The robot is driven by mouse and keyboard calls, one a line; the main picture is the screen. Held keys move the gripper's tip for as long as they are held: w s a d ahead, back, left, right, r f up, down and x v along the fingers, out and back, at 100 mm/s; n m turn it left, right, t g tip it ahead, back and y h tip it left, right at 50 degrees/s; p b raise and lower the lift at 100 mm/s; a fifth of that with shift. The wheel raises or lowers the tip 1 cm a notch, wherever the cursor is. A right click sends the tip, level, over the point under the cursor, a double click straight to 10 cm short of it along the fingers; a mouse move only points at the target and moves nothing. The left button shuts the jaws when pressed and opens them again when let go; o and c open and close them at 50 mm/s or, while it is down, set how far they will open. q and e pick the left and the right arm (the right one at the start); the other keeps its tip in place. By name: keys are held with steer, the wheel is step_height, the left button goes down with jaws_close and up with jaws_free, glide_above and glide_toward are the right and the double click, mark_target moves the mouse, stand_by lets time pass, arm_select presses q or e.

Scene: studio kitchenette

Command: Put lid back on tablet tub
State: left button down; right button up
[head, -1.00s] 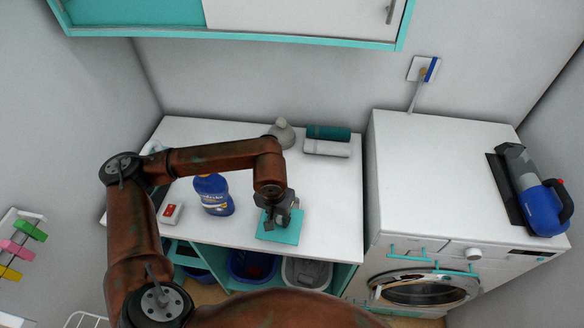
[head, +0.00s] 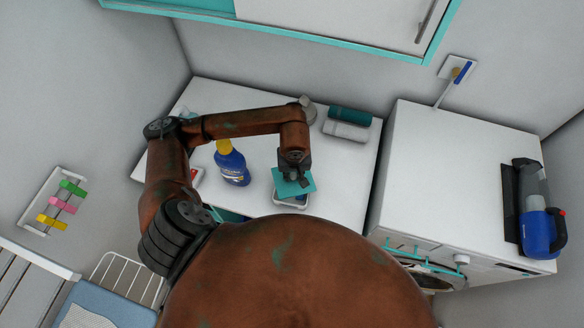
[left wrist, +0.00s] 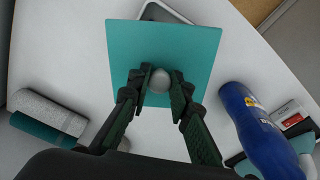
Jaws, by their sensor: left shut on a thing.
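The lid (head: 308,182) is a flat teal square with a round grey knob (left wrist: 160,80). My left gripper (head: 292,174) is shut on this knob, one finger on each side in the left wrist view (left wrist: 160,92). The lid is held above the white counter (head: 262,150). A pale tub (head: 291,203) with a grey inside stands on the counter near its front edge. It is partly hidden under the lid in the head view. Its rounded end also shows past the lid's edge in the left wrist view (left wrist: 166,13). My right gripper is not in view.
A blue bottle (head: 232,166) with a yellow cap stands left of the lid. Rolled teal (head: 350,116) and grey (head: 345,131) towels lie at the back. A white washer (head: 440,170) stands to the right.

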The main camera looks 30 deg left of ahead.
mark_target(292, 182)
arm_select(q)
steer(key=shift+s+a+n, duration=0.1)
steer(key=shift+s+n, duration=0.15)
steer(key=shift+n, duration=0.05)
steer(key=shift+f+b, duration=0.35)
steer(key=shift+f, duration=1.3)
steer(key=shift+f+b, duration=0.65)
steer(key=shift+f, duration=0.25)
steer(key=shift+f+b, duration=0.65)
steer(key=shift+b, duration=0.1)
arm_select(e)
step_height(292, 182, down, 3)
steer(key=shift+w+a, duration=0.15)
arm_select(q)
steer(key=shift+b, duration=0.4)
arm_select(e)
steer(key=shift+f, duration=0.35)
arm_select(q)
steer(key=shift+f+b, duration=0.15)
steer(key=shift+b, duration=1.45)
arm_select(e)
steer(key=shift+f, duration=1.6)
